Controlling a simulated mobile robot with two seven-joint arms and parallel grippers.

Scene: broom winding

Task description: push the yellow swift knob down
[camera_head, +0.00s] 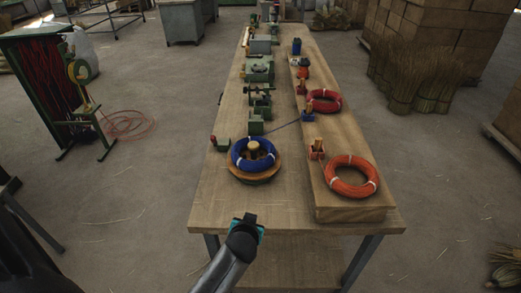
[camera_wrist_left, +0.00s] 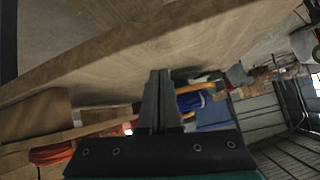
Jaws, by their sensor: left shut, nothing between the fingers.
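A blue coil (camera_head: 240,161) lies around the middle of a round wooden swift (camera_head: 262,177) at the near left of the table. A yellow-brown knob (camera_head: 254,147) stands up in the coil's centre. My left gripper (camera_head: 247,219) is in front of the table's near edge, apart from the swift and below it in the picture. Its fingers (camera_wrist_left: 158,85) are shut and empty in the left wrist view, where the blue coil (camera_wrist_left: 190,102) shows partly hidden behind them. I cannot make out the knob clearly there. My right gripper is not in view.
An orange coil (camera_head: 351,176) and a red coil (camera_head: 324,102) lie on a raised board at the right of the wooden table (camera_head: 208,208). Small green machines (camera_head: 259,70) stand along the table's middle. A blue strand runs from the blue coil toward a small blue guide (camera_head: 308,107).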

